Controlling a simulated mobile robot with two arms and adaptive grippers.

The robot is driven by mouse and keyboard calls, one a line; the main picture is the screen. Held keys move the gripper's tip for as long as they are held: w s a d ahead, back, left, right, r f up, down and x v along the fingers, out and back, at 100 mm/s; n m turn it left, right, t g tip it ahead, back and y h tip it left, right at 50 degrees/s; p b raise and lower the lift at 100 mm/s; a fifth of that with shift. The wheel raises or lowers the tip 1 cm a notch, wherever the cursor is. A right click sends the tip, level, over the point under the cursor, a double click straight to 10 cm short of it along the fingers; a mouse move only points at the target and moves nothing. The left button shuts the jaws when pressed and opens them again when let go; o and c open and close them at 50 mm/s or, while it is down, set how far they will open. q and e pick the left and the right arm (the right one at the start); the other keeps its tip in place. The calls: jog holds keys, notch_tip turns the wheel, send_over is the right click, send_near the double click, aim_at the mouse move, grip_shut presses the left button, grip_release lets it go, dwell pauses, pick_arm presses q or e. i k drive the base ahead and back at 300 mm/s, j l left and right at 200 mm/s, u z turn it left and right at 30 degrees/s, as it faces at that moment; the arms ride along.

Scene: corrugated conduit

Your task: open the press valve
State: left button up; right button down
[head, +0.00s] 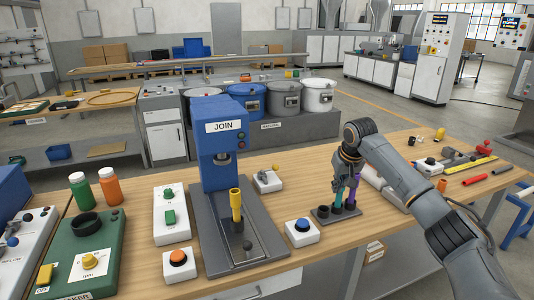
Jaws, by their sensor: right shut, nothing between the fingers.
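The blue press (222,130) labelled JOIN stands on a dark grey base plate (262,240) on the wooden bench. A yellow upright piece (236,205) stands on the base below the press head. Just right of the press is a small white box (267,182) with a metal fitting and a yellowish knob on top; it looks like the press valve, but its lever is too small to read. My right gripper (347,178) points down at the right of that box, apart from it, over a small dark rack (322,213). It is shut and empty. My left gripper is not in view.
Purple and teal pieces stand in the rack close to my right gripper. White boxes with blue (302,231), orange (179,264) and green (171,216) buttons surround the press. A green device (105,255) and two bottles stand left. Bench space between white box and rack is clear.

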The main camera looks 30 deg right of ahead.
aim_at(275, 168)
jog(key=i, duration=1.3)
